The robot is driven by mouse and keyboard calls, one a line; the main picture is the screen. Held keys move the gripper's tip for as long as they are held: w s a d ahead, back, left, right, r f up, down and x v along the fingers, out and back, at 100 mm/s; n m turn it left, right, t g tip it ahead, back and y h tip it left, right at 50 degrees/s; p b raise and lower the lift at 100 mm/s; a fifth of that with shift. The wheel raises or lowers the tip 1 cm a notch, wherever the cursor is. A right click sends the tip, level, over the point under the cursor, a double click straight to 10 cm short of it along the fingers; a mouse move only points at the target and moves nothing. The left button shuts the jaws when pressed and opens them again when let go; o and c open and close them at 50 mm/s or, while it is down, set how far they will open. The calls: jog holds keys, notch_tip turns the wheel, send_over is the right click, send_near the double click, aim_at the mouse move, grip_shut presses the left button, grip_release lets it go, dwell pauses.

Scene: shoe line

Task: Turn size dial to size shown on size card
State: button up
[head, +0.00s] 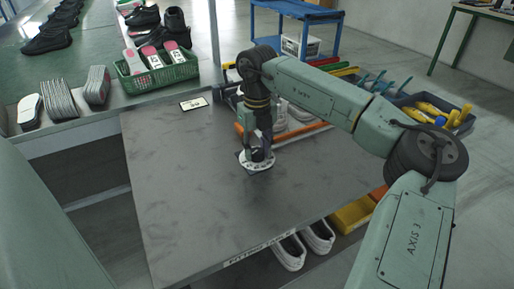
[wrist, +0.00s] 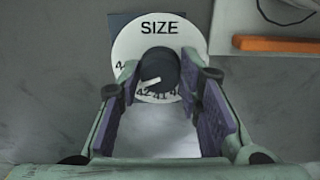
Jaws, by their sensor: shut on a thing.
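The size dial is a white disc (wrist: 187,34) marked SIZE with numbers around it and a dark knob (wrist: 160,66) in the middle. A white pointer on the knob points to the lower left, between the partly hidden left number and 42. In the head view the disc (head: 257,166) lies on the grey table. My gripper (wrist: 159,88) is over the dial with its two purple-padded fingers on either side of the knob, shut on it. The size card (head: 194,103) lies at the table's back edge; its number is too small to read.
An orange bar (wrist: 275,44) lies right of the dial. Tool bins (head: 433,112) are at the right. White shoes (head: 290,252) sit below the table's front edge. The table's left and front are clear.

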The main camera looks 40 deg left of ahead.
jog(key=n, duration=0.6)
jog(key=n+p, duration=0.1)
jog(key=n, duration=0.5)
jog(key=shift+n, duration=0.4)
jog(key=n+p, duration=0.1)
jog(key=n, duration=1.1)
jog(key=shift+n, duration=0.3)
jog(key=o, duration=1.2)
jog(key=shift+c, duration=0.2)
